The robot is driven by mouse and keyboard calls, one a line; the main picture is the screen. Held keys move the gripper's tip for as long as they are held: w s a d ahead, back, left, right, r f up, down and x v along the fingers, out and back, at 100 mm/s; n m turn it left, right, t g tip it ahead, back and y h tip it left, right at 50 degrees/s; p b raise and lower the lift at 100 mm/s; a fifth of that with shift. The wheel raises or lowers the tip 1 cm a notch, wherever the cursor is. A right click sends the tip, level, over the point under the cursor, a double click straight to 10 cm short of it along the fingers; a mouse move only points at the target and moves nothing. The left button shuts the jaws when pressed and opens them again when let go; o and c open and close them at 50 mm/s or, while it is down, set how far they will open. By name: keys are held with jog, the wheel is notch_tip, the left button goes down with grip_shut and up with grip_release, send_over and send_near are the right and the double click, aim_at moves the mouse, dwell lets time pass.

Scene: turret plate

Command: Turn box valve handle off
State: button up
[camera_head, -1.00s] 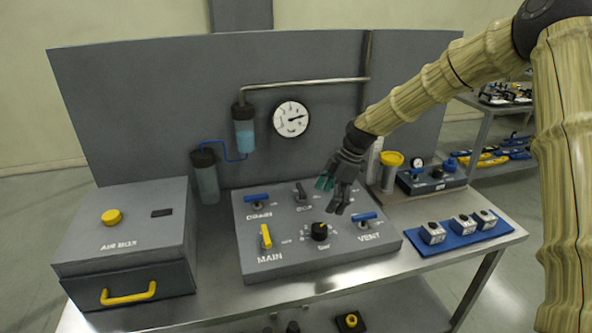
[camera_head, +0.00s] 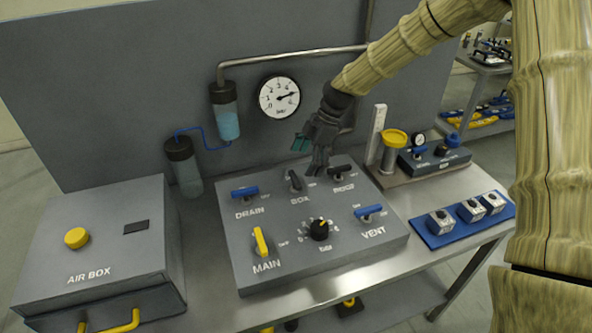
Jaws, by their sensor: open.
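The box valve handle (camera_head: 294,181) is a small dark lever above the BOX label, in the back row of the grey control panel (camera_head: 262,285). It stands between the blue DRAIN handle (camera_head: 245,192) and another dark handle (camera_head: 342,172) to its right. The box handle points roughly toward the back of the panel, slightly tilted. My gripper (camera_head: 310,160) is open and empty. It hangs above the back of the panel, just above and right of the box handle. I see no contact between them.
A yellow MAIN handle (camera_head: 260,242), a black knob (camera_head: 320,230) and a blue VENT handle (camera_head: 369,211) stand in the front row. A round gauge (camera_head: 279,97) hangs on the back wall. The AIR BOX (camera_head: 110,235) is at left; a blue tray (camera_head: 430,239) with blocks is at right.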

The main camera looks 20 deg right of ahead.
aim_at(295, 177)
jog(key=w+f, duration=0.1)
jog(key=f, duration=0.1)
jog(key=w+a+f+p, duration=0.1)
jog(key=f, duration=0.1)
jog(key=w+a+f, duration=0.1)
jog(key=f, duration=0.1)
jog(key=shift+f+p, duration=0.4)
jog(key=shift+s+r, duration=0.35)
jog(key=shift+s, duration=0.3)
jog(key=shift+s+r, duration=0.3)
jog(key=shift+s, duration=0.3)
jog(key=shift+c, duration=0.6)
jog(key=shift+w+a+f, duration=0.1)
jog(key=shift+w+f, duration=0.5)
jog(key=shift+w, duration=0.2)
jog(key=c, duration=0.7)
jog(key=shift+c, duration=0.9)
jog(key=shift+s+r, duration=0.1)
jog(key=shift+r, duration=0.1)
